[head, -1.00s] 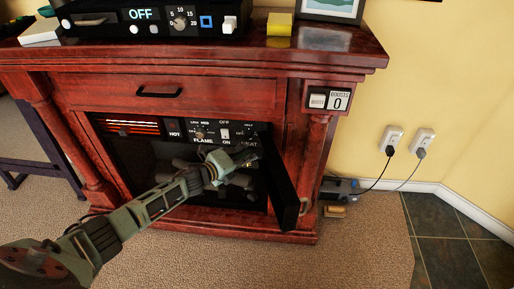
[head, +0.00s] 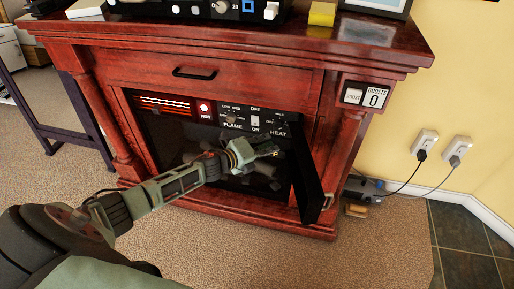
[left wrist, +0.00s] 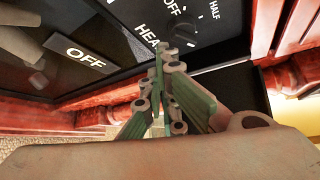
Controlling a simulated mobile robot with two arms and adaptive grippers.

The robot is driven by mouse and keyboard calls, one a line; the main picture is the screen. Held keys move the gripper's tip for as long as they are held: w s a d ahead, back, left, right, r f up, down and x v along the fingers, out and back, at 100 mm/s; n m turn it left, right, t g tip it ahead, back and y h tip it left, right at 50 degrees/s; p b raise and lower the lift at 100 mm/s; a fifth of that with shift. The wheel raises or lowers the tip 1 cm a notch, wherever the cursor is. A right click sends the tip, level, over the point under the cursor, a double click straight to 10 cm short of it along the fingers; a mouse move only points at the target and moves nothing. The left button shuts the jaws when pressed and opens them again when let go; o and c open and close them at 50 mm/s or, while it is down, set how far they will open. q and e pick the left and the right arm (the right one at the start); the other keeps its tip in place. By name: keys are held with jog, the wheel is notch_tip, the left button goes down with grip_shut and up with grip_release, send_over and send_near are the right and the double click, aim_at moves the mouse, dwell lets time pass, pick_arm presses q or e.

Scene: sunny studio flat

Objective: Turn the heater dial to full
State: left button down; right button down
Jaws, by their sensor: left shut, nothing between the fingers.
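The fireplace heater's black control panel (head: 215,116) carries a flame dial (head: 231,118), an off/on switch (head: 255,121) and the heat dial (head: 280,119). In the left wrist view the dark round heat dial (left wrist: 181,30) is near the top, with OFF and HALF marks beside it and the HEAT label below. My left gripper (head: 274,150) is shut and empty, just below the HEAT label. In the left wrist view its fingertips (left wrist: 166,58) partly cover that label. I cannot tell whether they touch the panel. My right gripper is not in view.
A black glass door (head: 307,170) stands open right of the panel. A boosts counter (head: 366,96) is on the right post. A black control box (head: 205,10) and a yellow block (head: 321,14) rest on the mantel. Two plugged outlets (head: 425,143) are on the wall.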

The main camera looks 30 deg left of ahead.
pick_arm(q)
jog(key=v, duration=0.9)
jog(key=shift+s, duration=0.2)
